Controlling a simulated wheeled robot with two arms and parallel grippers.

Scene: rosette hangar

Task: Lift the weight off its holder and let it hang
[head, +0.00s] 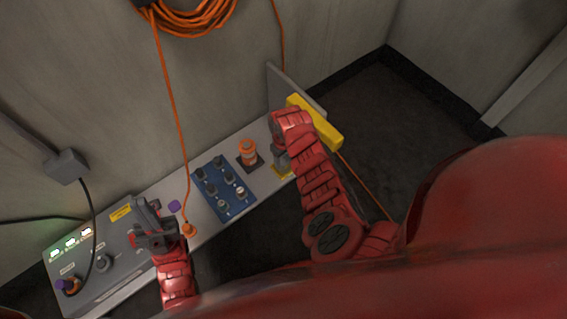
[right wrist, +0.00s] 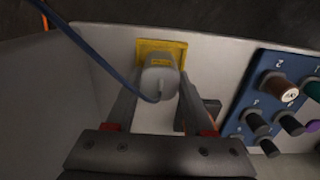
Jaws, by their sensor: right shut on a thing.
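The grey weight (right wrist: 160,78) sits in its yellow square holder (right wrist: 178,48) on the bench, with a cord running from it to the upper left in the right wrist view. My right gripper (right wrist: 157,98) is shut on the weight, one finger on each side. In the head view the right gripper (head: 281,156) is over the yellow holder (head: 284,174), and the weight is mostly hidden there.
A blue board with several knobs (head: 222,187) and an orange-and-white cylinder (head: 248,152) stand left of the holder. A yellow bar (head: 325,127) and a grey upright plate (head: 283,88) are close to my right wrist. An orange cord (head: 172,105) hangs to the bench.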

